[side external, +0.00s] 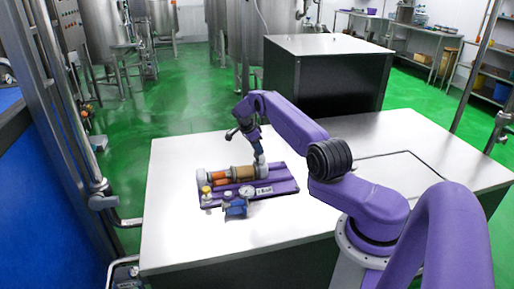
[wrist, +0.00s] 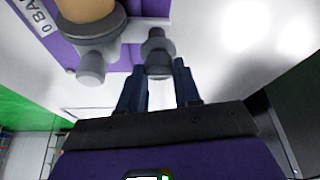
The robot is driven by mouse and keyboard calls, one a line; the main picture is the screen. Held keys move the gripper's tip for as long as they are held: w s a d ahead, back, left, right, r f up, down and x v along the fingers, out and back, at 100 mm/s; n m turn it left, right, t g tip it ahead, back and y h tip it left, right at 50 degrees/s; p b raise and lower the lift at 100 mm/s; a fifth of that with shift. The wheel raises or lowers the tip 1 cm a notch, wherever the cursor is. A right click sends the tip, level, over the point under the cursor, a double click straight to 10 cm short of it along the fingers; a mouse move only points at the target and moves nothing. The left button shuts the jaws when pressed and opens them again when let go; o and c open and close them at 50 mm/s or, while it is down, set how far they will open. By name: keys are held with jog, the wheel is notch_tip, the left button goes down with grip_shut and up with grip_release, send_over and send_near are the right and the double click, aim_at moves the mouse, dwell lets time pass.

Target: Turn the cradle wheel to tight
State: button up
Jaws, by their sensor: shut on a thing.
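My gripper (side external: 258,152) points down at the right end of a tan cylinder (side external: 242,173), which lies along a purple base (side external: 284,188) on the white table. In the wrist view the two dark blue fingers (wrist: 158,68) are shut on a grey knob-like part, which I take as the cradle wheel (wrist: 157,46). One finger is on each side of it. The wheel's outer end lies between the fingertips. No tight mark is visible, so its turn position cannot be read. The tan cylinder (wrist: 88,8) and its grey end fitting (wrist: 92,60) are beside the wheel, to the left.
On the base's near side are a round gauge (side external: 246,191), a blue part (side external: 235,208) and a yellow cap (side external: 206,189). The white table (side external: 180,245) is clear around the base. A large dark box (side external: 325,75) stands behind.

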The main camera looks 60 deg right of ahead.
jog(key=shift+a, duration=0.1)
dwell(0.3)
jog(key=o, duration=1.1)
jog(key=shift+c, duration=0.2)
jog(key=v, duration=1.7)
jog(key=shift+w+r, duration=0.15)
jog(key=shift+r, duration=0.05)
